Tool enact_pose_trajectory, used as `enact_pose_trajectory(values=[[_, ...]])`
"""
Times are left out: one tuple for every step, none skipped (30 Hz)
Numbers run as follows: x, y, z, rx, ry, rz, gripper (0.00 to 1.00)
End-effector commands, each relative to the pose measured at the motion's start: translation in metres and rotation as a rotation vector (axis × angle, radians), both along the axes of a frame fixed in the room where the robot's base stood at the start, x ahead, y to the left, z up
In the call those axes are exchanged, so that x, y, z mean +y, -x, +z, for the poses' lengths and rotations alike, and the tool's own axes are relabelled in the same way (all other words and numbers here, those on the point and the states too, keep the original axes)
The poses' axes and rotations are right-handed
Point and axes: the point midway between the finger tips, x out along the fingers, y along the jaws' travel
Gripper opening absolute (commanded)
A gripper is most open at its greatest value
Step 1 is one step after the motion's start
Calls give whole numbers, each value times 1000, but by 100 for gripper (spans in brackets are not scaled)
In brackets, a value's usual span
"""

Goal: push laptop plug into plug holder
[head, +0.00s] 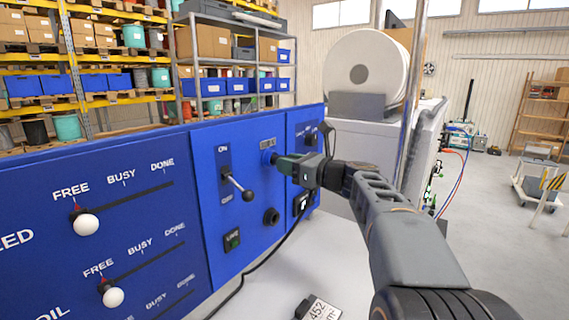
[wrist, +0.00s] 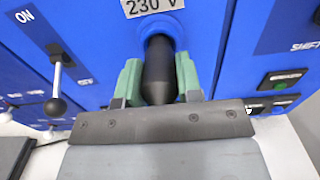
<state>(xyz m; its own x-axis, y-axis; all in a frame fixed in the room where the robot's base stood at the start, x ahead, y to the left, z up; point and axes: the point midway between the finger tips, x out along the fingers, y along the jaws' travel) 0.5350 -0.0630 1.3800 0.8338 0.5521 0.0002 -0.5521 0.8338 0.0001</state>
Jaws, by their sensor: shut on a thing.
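My gripper (head: 281,161) is at the blue control panel. In the wrist view its two green fingers (wrist: 159,84) are shut on the black plug (wrist: 158,78), one on each side. The plug's front end is at the blue round socket (wrist: 160,40) under the "230 V" label, lined up with its opening. How deep it sits is hard to tell. In the head view the socket (head: 268,157) shows just left of the fingertips, and the plug is mostly hidden by them. A separate black round opening (head: 271,216) lies lower on the panel.
A lever switch (head: 238,187) stands out left of the socket, with a green-lit switch (head: 232,241) below it. A black cable (head: 272,250) runs from near my gripper down across the white surface. A white reel (head: 366,75) stands behind.

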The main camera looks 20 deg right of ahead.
Motion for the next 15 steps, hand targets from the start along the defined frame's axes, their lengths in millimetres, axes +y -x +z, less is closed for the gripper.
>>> enact_pose_trajectory(values=[[0,0,0,0,0,0,0],[0,0,0,-1,1,0,0],[0,1,0,-1,1,0,0],[-1,1,0,-1,1,0,0],[-1,2,0,-1,1,0,0],[-2,3,0,-1,1,0,0],[-2,3,0,-1,1,-1,0],[-3,4,0,-1,1,-1,0],[-4,5,0,-1,1,-1,0],[-4,6,0,-1,1,-2,0],[-5,6,0,-1,1,-2,0],[-5,7,0,-1,1,-2,0],[-6,8,0,-1,1,-1,0],[-6,9,0,-1,1,-1,0],[-6,9,0,-1,1,0,0]])
